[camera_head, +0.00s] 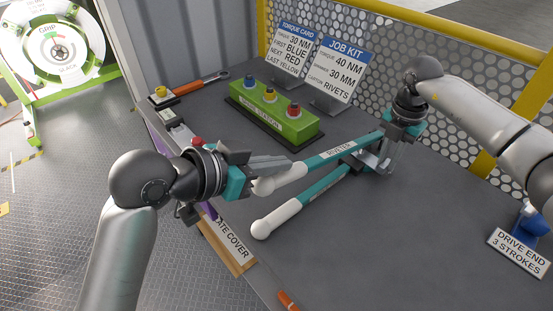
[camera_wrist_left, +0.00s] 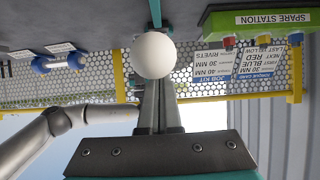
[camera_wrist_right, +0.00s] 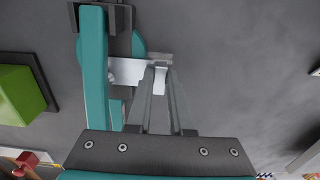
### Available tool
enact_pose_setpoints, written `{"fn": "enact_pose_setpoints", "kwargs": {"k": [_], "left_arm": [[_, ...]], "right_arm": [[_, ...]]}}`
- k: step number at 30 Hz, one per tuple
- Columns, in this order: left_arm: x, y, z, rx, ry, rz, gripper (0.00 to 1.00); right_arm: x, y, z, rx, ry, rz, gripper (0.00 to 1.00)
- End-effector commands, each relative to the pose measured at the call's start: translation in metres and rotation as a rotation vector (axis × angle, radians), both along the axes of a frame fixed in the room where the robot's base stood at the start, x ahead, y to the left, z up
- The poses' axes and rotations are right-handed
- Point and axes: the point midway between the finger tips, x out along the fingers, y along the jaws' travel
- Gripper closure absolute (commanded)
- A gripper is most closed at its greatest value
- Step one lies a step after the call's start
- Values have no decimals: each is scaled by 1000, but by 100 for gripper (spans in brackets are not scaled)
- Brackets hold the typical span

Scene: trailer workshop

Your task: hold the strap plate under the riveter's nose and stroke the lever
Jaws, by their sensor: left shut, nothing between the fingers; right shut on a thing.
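The riveter (camera_head: 335,154) is teal, with two long arms that end in white grips and a name label on the upper arm. My left gripper (camera_head: 286,162) is shut and empty beside the upper arm's white grip (camera_head: 290,176). In the left wrist view a round white grip end (camera_wrist_left: 153,55) sits at the tips of the shut fingers (camera_wrist_left: 160,90); I cannot tell if they touch. My right gripper (camera_head: 386,168) is shut on the pale strap plate (camera_wrist_right: 127,71) at the riveter's head end. The plate reaches to the teal body (camera_wrist_right: 95,75); the nose itself is hidden.
A green spare station (camera_head: 277,122) with coloured buttons stands behind the riveter. Two sign cards (camera_head: 338,72) stand behind it. A blue tool with a strokes sign (camera_head: 518,252) is at the right. The front middle of the bench is clear.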

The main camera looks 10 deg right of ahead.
Motion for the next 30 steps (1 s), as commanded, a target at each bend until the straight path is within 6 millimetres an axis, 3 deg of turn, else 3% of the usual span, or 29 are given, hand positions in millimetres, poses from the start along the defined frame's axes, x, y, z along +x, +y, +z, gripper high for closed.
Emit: {"fn": "enact_pose_setpoints", "kwargs": {"k": [5,18,22,30], "left_arm": [[-1,3,-13,4,5,0,100],[-9,18,-95,4,4,-1,100],[-10,20,-107,9,9,-1,100],[-12,21,-112,18,12,-3,100]], "right_arm": [[0,0,0,0,-1,0,100],[0,0,0,0,-1,0,100],[0,0,0,0,-1,0,100],[0,0,0,0,-1,0,100]]}}
